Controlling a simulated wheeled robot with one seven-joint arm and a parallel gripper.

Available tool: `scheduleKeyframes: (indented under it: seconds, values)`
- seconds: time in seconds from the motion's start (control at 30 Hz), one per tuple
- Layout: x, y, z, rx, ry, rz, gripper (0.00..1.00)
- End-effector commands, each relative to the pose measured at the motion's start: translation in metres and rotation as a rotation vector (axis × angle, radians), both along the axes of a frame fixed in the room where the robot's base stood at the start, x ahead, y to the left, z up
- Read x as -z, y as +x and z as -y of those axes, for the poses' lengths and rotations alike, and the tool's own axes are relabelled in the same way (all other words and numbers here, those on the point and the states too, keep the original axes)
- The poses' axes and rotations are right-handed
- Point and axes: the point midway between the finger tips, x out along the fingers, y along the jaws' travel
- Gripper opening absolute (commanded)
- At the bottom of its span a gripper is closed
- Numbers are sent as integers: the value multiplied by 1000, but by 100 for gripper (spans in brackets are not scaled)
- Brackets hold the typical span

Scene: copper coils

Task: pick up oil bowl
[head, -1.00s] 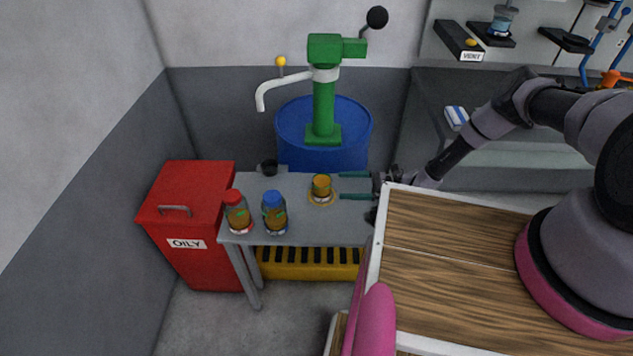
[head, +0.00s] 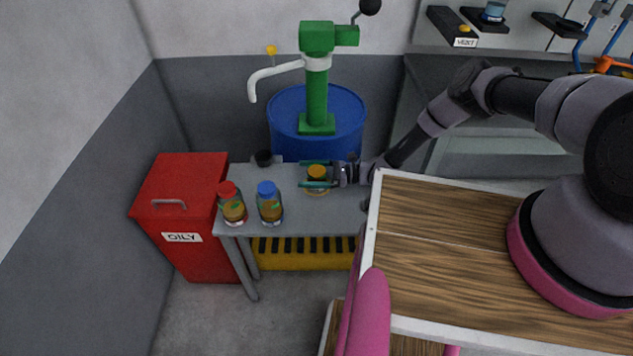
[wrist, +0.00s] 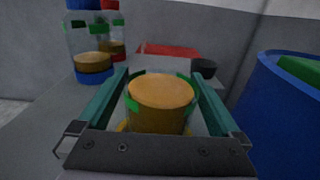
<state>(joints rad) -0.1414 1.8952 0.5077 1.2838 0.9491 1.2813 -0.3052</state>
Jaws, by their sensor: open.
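The oil bowl (head: 316,172) is a small glass-like vessel with amber contents, standing on the grey table (head: 290,212). In the wrist view the bowl (wrist: 160,100) shows close up, upright, with green marks on its side. My gripper (head: 313,174) is open, with its two teal fingers on either side of the bowl. In the wrist view the fingers of my gripper (wrist: 160,85) flank the bowl, and small gaps seem to show beside it. The bowl's base is partly hidden by the gripper's dark palm edge.
A red-capped bottle (head: 232,207) and a blue-capped bottle (head: 269,207) stand left of the bowl. A small black cup (head: 263,158) is at the table's back. A blue drum (head: 345,125) with a green pump (head: 317,90) stands behind. A red OILY bin (head: 177,195) is at left.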

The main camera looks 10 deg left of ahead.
Motion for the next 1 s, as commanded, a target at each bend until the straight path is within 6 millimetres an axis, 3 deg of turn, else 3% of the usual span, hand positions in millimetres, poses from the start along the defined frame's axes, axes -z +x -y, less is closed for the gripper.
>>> scheduleKeyframes:
  seconds: [0.23, 0.5, 0.77, 1.0]
  values:
    - [0, -1, -3, 2, 0, -1, 100]
    - [0, 0, -4, 2, 1, 0, 0]
    - [-2, 0, -3, 2, 1, 0, 0]
    - [-29, 1, -3, 1, 2, 1, 0]
